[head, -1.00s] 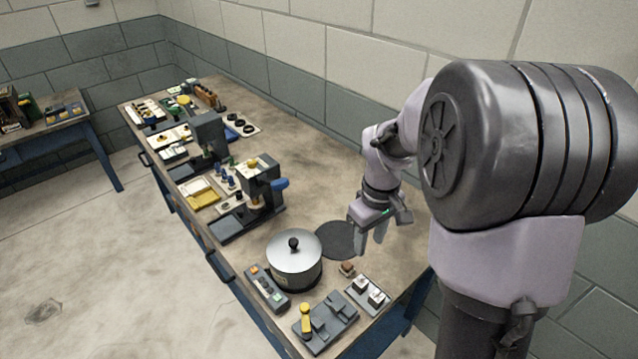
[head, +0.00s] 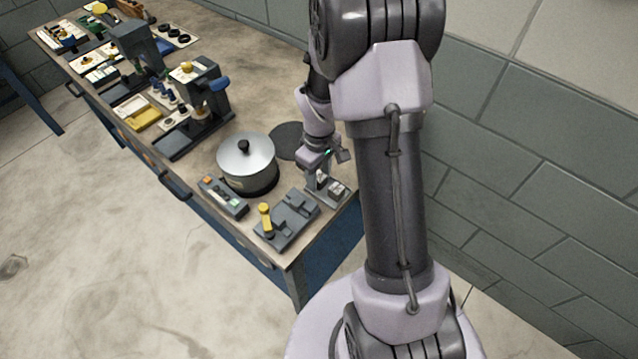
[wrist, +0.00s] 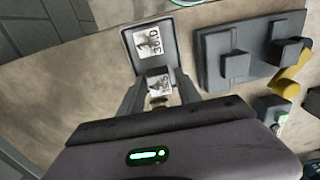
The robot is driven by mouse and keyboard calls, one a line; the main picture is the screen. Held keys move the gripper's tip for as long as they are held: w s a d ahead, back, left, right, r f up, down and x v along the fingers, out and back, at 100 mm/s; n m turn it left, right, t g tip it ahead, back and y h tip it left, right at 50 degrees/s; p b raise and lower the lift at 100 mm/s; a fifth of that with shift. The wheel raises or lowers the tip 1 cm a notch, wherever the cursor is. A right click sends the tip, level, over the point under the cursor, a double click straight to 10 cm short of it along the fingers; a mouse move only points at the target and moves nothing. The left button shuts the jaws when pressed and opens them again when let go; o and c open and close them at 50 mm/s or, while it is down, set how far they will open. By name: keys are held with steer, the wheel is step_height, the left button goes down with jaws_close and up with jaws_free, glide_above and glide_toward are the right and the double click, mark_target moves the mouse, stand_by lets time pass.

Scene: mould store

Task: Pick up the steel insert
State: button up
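The other block (wrist: 158,83), with a partly legible number, lies nearer my gripper (wrist: 160,82). I cannot tell which is the steel insert. My gripper is open, one finger on each side of the nearer block, without clear contact. In the head view my gripper (head: 325,170) is low over the holder (head: 341,196), partly covering it; the block at the right (head: 336,188) shows.
A grey fixture with a yellow handle (head: 288,220) stands left of the holder; it also shows in the wrist view (wrist: 236,66). A lidded pot (head: 246,165) and a button box (head: 222,197) stand beyond it. A dark round mat (head: 285,140) lies behind. The wall is close on the right.

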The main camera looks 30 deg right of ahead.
mark_target(319, 176)
steer(key=shift+f, duration=0.2)
jaws_close()
steer(key=shift+r, duration=0.1)
step_height(319, 176, up, 13)
steer(key=p, duration=0.6)
steer(key=shift+p, duration=0.3)
